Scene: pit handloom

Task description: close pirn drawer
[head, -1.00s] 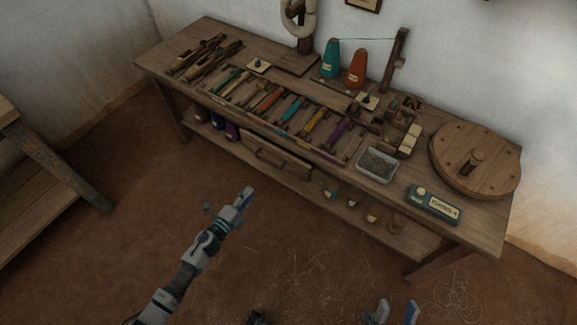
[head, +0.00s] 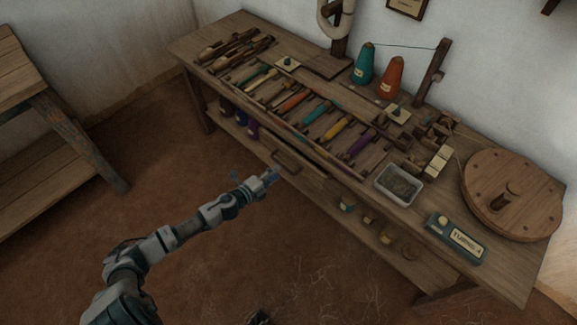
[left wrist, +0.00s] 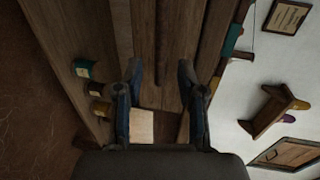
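The pirn drawer (head: 301,173) is a wooden front with a dark bar handle (head: 285,161), set under the loom-side bench top. It seems to stand out somewhat from the bench, but I cannot tell how far. My left gripper (head: 270,176) is just in front of the drawer, near and slightly below the handle, and partly covers the lower front. In the left wrist view my left gripper (left wrist: 160,75) is open, its two fingers apart with wood panels beyond them. Contact with the drawer cannot be made out.
The bench top (head: 225,76) carries pirns in a row, cones, a grey tray (head: 399,185), a round wooden disc (head: 512,195) and a counter box (head: 455,239). Small spools (head: 367,217) stand on the lower shelf. Another wooden bench (head: 50,150) is at left.

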